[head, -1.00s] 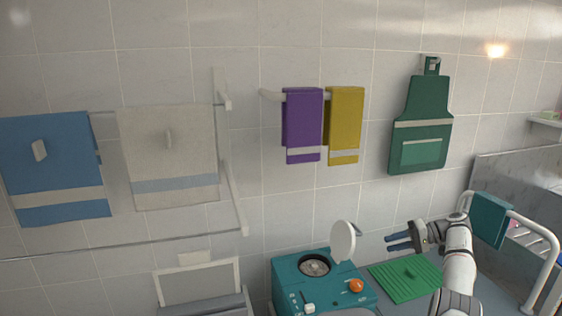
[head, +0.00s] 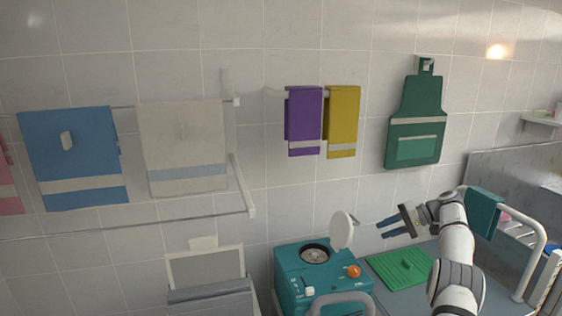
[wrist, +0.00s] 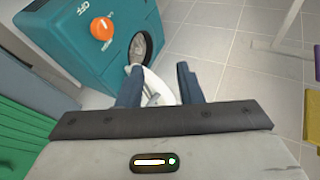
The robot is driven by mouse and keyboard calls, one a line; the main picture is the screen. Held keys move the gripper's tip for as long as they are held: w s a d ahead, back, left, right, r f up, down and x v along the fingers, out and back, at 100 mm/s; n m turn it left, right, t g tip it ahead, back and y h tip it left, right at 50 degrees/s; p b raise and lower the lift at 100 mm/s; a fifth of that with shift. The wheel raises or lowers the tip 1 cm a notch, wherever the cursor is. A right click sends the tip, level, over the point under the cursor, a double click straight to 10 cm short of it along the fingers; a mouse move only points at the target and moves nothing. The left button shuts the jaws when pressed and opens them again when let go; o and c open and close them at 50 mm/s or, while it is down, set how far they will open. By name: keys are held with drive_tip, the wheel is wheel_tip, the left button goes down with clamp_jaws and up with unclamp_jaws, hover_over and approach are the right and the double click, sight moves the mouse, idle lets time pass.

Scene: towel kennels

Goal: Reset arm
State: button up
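My gripper (head: 391,227) shows at the lower right in the head view, at the end of my bent white and grey arm. Its two blue fingers point left and stand apart with nothing between them. In the wrist view the open fingers (wrist: 157,85) point toward the white lid (wrist: 153,86) of a teal machine (wrist: 92,38). In the head view this machine (head: 292,285) stands left of my gripper, its round white lid (head: 342,230) raised. My gripper is held above a green ribbed mat (head: 402,268).
A purple towel (head: 304,120), a yellow towel (head: 342,120) and a green apron (head: 416,125) hang on the tiled wall. Blue (head: 70,155) and white (head: 183,148) towels hang at left. A teal towel (head: 484,212) hangs on a white rail (head: 540,245) right of my arm.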

drive_tip(key=s+a+r+m+h, duration=0.1)
drive_tip(key=s+a+r+h, duration=0.6)
drive_tip(key=s+a+r, duration=0.8)
drive_tip(key=s+a+f+h, duration=0.1)
drive_tip(key=s+f, duration=0.1)
drive_tip(key=s, duration=0.8)
drive_tip(key=s+a+f+n+h, duration=0.1)
drive_tip(key=s+f+h, duration=0.1)
drive_tip(key=s, duration=0.8)
drive_tip(key=s+a+f+t+h, duration=0.1)
drive_tip(key=s+f, duration=0.3)
drive_tip(key=s, duration=0.6)
drive_tip(key=shift+s+a+f+n+h, duration=0.15)
drive_tip(key=shift+s+a+n+h, duration=0.1)
drive_tip(key=shift+a+n+h, duration=0.25)
